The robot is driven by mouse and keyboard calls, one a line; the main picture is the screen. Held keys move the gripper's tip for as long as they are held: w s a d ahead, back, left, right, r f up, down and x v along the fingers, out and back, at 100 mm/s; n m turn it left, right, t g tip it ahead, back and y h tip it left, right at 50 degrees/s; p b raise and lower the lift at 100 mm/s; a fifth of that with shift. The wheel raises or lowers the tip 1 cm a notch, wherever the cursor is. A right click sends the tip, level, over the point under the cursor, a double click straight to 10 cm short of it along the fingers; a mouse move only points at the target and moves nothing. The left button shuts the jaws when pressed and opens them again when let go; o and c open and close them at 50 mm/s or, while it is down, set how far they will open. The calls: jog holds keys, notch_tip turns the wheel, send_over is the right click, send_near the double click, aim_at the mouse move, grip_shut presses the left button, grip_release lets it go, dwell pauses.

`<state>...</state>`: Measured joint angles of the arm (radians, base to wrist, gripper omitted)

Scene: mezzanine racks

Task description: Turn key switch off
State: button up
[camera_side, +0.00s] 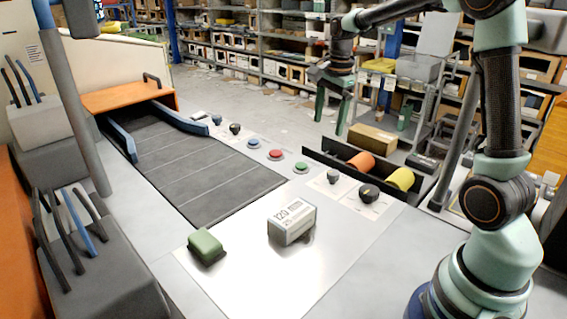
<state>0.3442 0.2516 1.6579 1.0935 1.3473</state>
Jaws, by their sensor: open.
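Several small controls stand in a row along the right side of the conveyor, and I cannot tell for sure which is the key switch. A dark knob (369,191) with a pale mark on top sits on a white label plate. A grey-black knob (333,177) sits on another plate to its left. A smaller dark knob (235,128) is farther back. How any of them is turned is too small to read. My gripper (330,126) is open and empty, fingers pointing down, above and behind the front knobs, touching nothing.
Blue (253,143), red (275,153) and green (301,167) buttons stand between the knobs. A dark tray (430,193) with orange and yellow rolls lies behind. A white box (291,222) and green block (206,246) stand in front, with bare table around them.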

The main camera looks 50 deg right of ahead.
aim_at(334, 172)
jog(key=w+d+f+m+g, duration=0.2)
jog(key=d+f+m, duration=0.6)
jog(key=shift+y, duration=0.3)
notch_tip(334, 172, down, 11)
jog(key=shift+a+f, duration=0.1)
jog(key=shift+f, duration=0.05)
grip_shut()
jog(key=shift+n, duration=0.3)
